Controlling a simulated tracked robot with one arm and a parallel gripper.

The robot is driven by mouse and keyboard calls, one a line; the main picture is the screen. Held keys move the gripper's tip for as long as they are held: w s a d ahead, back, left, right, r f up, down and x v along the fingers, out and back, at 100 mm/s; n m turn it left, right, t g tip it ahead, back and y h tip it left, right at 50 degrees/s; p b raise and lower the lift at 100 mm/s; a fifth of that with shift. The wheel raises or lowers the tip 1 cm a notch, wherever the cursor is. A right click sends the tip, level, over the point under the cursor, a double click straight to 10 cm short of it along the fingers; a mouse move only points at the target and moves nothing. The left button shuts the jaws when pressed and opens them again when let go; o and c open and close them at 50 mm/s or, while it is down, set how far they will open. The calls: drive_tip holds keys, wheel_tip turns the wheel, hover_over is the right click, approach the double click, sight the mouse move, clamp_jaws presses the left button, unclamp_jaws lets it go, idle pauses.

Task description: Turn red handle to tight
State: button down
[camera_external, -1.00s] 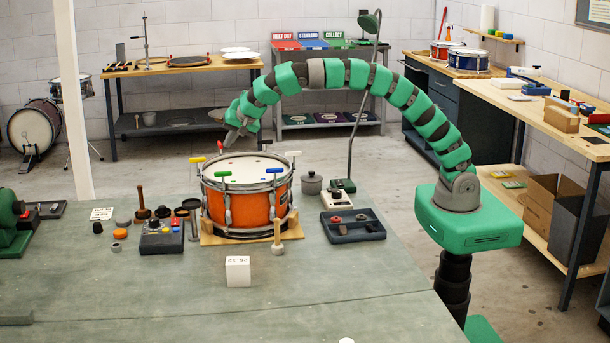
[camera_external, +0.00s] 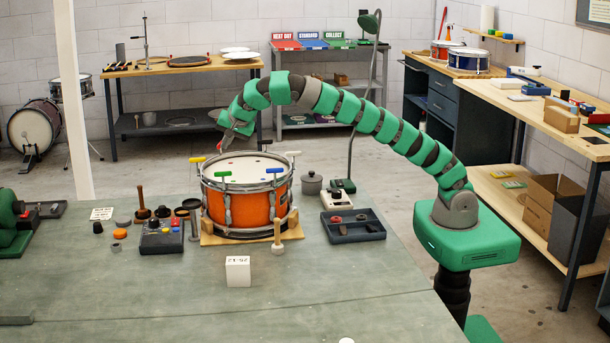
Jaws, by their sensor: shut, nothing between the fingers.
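The orange drum (camera_external: 255,205) stands upright on a wooden base on the bench. Small T-handles stand around its rim: yellow (camera_external: 197,160), green (camera_external: 222,174), blue (camera_external: 274,171) and a pale one at the right. A small red bit, seemingly the red handle (camera_external: 220,147), shows at the drum's far left rim, partly hidden by my gripper. My gripper (camera_external: 225,143) points down at that spot, shut and empty. I cannot tell whether it touches the red handle. The handle's angle is too small to read.
A white card block (camera_external: 238,271) and a mallet (camera_external: 277,238) stand in front of the drum. A dark tray (camera_external: 353,228) lies to the right, a grey control box (camera_external: 161,240) to the left.

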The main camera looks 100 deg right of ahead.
drive_tip(key=shift+w+a, duration=0.4)
drive_tip(key=shift+w, duration=0.1)
drive_tip(key=shift+w+a, duration=0.1)
drive_tip(key=shift+w, duration=0.4)
drive_tip(key=shift+w+p, duration=0.45)
drive_tip(key=shift+p, duration=0.6)
drive_tip(key=shift+d, duration=0.2)
drive_tip(key=shift+w+r+p, duration=0.1)
drive_tip(key=shift+p, duration=0.55)
drive_tip(key=m+p, duration=0.1)
drive_tip(key=p, duration=0.5)
drive_tip(key=w+m+g+p, duration=0.1)
drive_tip(key=m+p, duration=0.1)
drive_tip(key=p, duration=0.4)
drive_tip(key=shift+d+g+h, duration=0.2)
drive_tip(key=shift+g+h, duration=0.1)
drive_tip(key=shift+h, duration=0.1)
drive_tip(key=shift+d+p, duration=0.2)
drive_tip(key=shift+p, duration=0.6)
